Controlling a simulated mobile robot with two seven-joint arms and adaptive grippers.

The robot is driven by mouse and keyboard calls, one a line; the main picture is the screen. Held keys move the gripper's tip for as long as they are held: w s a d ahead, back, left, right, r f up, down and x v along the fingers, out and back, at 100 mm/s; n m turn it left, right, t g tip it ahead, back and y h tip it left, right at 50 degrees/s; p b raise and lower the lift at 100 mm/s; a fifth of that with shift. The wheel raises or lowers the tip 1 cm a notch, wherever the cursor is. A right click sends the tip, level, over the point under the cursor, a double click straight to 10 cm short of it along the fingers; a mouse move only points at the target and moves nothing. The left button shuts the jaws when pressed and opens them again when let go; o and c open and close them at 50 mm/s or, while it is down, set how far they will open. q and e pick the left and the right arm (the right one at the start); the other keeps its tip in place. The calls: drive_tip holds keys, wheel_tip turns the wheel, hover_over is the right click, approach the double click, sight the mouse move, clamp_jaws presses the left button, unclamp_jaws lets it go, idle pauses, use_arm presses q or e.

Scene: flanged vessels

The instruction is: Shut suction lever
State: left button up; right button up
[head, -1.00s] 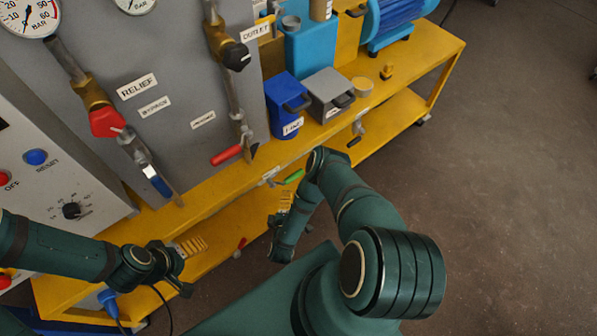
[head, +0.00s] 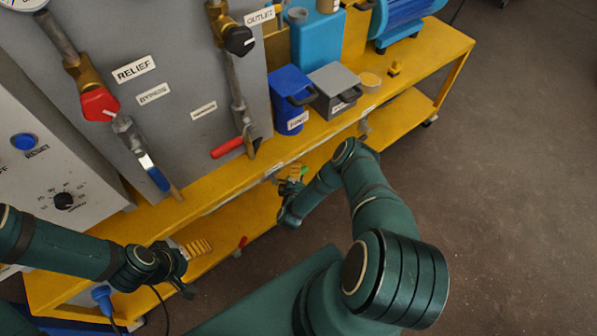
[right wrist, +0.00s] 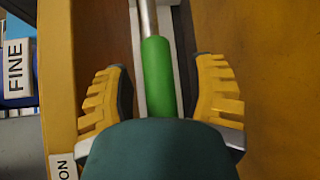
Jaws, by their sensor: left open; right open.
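The lever with the green grip (right wrist: 160,75) runs up the middle of the right wrist view, its bare metal rod (right wrist: 148,15) beyond it. In the head view only a bit of the green grip (head: 304,171) shows by the bench's front edge. My right gripper (right wrist: 159,62) is open, with one yellow-padded finger on each side of the grip and gaps between. It also shows in the head view (head: 292,173). A label ending in "ON" (right wrist: 62,168) is partly cut off. My left gripper (head: 188,264) is open and empty at lower left, above the lower shelf.
The yellow bench (head: 225,185) carries a blue box (head: 288,95) and a grey box (head: 334,88). A red-handled lever (head: 227,147) and a blue-handled lever (head: 157,178) hang in front of the grey panel (head: 190,70). The floor at right is clear.

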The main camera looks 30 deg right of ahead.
drive_tip(key=shift+w+d, duration=0.3)
drive_tip(key=shift+w, duration=0.05)
clamp_jaws()
